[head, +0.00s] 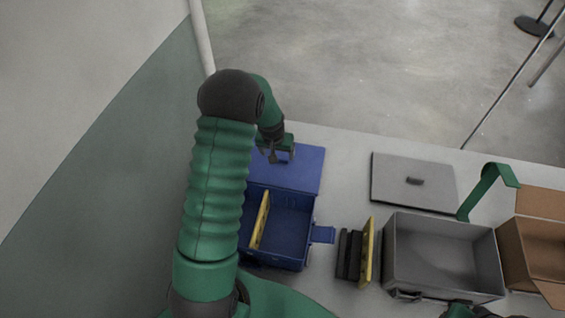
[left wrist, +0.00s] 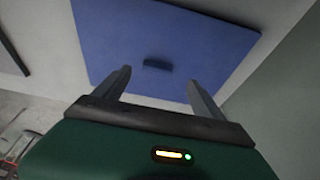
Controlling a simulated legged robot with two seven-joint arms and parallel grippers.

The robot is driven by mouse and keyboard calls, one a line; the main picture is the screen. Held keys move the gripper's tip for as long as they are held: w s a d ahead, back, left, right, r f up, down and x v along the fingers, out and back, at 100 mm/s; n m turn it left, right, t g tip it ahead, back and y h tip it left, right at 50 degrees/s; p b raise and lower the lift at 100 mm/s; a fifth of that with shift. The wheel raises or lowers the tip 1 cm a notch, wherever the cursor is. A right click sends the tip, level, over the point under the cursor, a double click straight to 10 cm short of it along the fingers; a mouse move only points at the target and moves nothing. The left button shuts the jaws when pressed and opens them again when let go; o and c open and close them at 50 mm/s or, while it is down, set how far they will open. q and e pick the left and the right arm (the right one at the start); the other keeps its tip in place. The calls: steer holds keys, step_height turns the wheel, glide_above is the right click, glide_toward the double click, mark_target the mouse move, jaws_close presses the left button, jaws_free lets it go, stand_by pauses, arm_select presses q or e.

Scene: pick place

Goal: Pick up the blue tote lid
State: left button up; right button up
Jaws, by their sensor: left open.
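The blue tote lid (head: 306,172) lies flat on the table behind the blue tote (head: 292,251). In the left wrist view the blue lid (left wrist: 195,40) fills the upper middle, with a small dark handle (left wrist: 158,65) on it. My left gripper (head: 279,157) is above the lid, open and empty. In the left wrist view its two fingers (left wrist: 160,85) point toward the lid, with the handle seen between and beyond their tips. The arm hides the left part of the lid in the head view. My right gripper is not clearly seen.
A grey lid (head: 400,183) lies right of the blue one. A grey tote (head: 440,262), a cardboard box (head: 540,250) and black and yellow items (head: 356,256) stand on the table (head: 345,150). A yellow item (head: 260,218) is in the blue tote.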

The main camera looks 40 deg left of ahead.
mark_target(280, 158)
arm_select(q)
steer(key=x, duration=0.5)
steer(key=shift+w+a, duration=0.1)
steer(key=shift+w, duration=0.1)
steer(key=shift+w+f, duration=0.25)
steer(key=shift+f, duration=0.15)
steer(key=shift+s+r, duration=0.1)
steer(key=c, duration=1.7)
